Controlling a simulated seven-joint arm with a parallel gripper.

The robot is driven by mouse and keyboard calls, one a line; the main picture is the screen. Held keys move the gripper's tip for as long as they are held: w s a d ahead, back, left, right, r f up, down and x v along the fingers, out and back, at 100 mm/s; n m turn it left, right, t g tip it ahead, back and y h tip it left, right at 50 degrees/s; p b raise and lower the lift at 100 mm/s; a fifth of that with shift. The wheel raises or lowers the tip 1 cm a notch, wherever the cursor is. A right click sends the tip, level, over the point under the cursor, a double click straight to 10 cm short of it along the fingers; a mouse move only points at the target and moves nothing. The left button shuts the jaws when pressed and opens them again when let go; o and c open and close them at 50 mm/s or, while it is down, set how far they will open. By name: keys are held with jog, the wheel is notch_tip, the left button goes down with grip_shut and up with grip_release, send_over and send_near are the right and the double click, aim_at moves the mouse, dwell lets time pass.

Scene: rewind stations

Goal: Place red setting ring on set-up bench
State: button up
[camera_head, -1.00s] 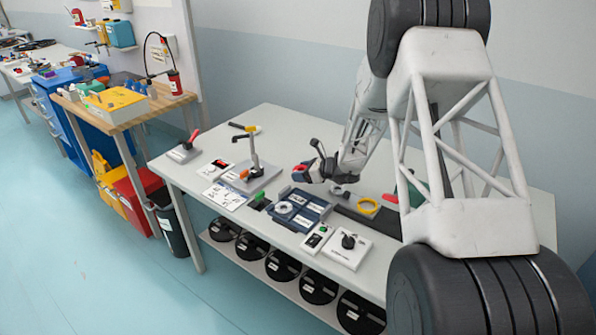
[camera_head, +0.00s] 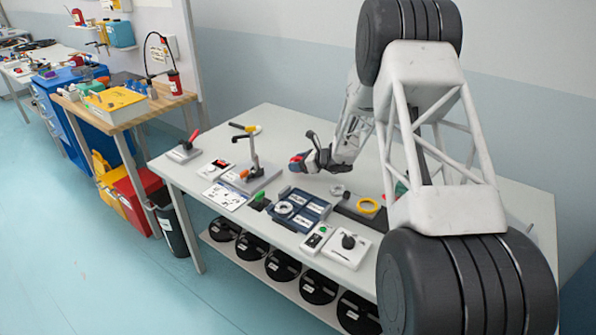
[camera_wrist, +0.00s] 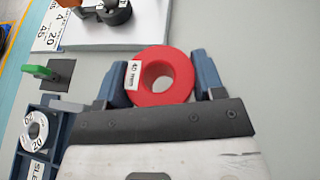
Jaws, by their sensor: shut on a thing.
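The red setting ring (camera_wrist: 163,76), with a white label that seems to read 40 mm, sits between the two blue fingers of my gripper (camera_wrist: 163,82) in the wrist view. The fingers are shut on its sides. In the head view, my gripper (camera_head: 301,161) is over the white bench (camera_head: 290,125), behind the blue tray. Only a small red part of the ring (camera_head: 298,158) shows there. The ring appears to be held above the bench top; its exact height cannot be told.
A blue tray (camera_head: 271,215) with a grey ring stands at the bench front. A stand with an upright post (camera_head: 254,150) is to its left.

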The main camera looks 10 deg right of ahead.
aim_at(299, 177)
jog(key=shift+f, duration=1.75)
jog(key=shift+f, duration=0.1)
jog(key=o, duration=1.1)
jog(key=shift+c, duration=0.2)
jog(key=shift+s+d+r, duration=0.1)
jog(key=shift+d+r, duration=0.05)
jog(key=shift+r, duration=0.05)
jog(key=v, duration=1.1)
jog(key=shift+s+d+r, duration=0.1)
jog(key=shift+s+d, duration=0.05)
jog(key=shift+d, duration=0.1)
